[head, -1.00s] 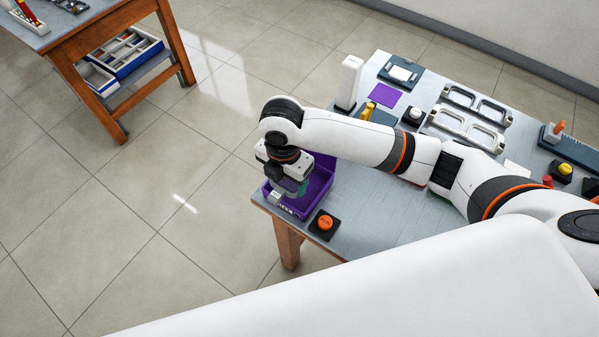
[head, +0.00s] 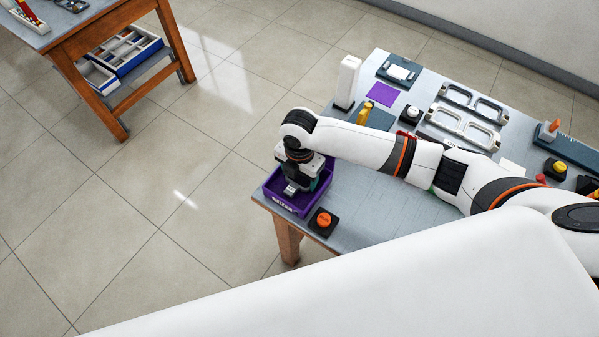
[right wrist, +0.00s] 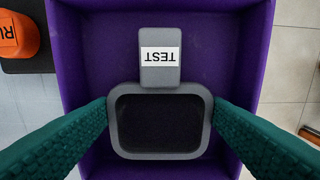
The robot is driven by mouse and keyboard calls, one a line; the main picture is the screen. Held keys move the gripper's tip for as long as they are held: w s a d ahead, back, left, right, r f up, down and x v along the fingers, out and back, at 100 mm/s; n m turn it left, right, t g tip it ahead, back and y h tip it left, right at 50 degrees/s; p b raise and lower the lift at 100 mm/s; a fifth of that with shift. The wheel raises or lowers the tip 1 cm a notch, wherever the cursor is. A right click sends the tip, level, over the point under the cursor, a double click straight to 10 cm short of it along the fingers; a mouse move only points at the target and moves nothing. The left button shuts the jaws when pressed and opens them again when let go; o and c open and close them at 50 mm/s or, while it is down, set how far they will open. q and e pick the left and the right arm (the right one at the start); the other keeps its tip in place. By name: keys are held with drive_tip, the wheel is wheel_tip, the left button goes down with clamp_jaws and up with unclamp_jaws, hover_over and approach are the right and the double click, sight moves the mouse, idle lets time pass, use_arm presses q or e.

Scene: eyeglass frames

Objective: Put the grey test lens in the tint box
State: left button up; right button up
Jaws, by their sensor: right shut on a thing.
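The grey test lens (right wrist: 160,127) has a dark pane in a rounded frame and a tab marked TEST. It shows in the right wrist view, with the purple tint box (right wrist: 88,40) around and below it. My right gripper (right wrist: 160,112) is shut on the lens, one green finger at each side of its frame. In the head view the tint box (head: 277,200) stands at the table's near left corner, and my right gripper (head: 296,190) is over its opening. The lens is hidden there. Whether it touches the box floor I cannot tell. My left gripper is not in view.
An orange button (head: 324,220) on a black base stands just right of the box. A white upright block (head: 348,82), a purple square (head: 383,94) and metal trays (head: 462,128) lie farther back. The table (head: 345,215) is bare right of the button.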

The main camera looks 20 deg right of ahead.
sight(299, 179)
drive_tip(key=o, duration=1)
drive_tip(key=shift+f, duration=0.15)
wheel_tip(299, 179, up, 12)
drive_tip(key=shift+r, duration=0.2)
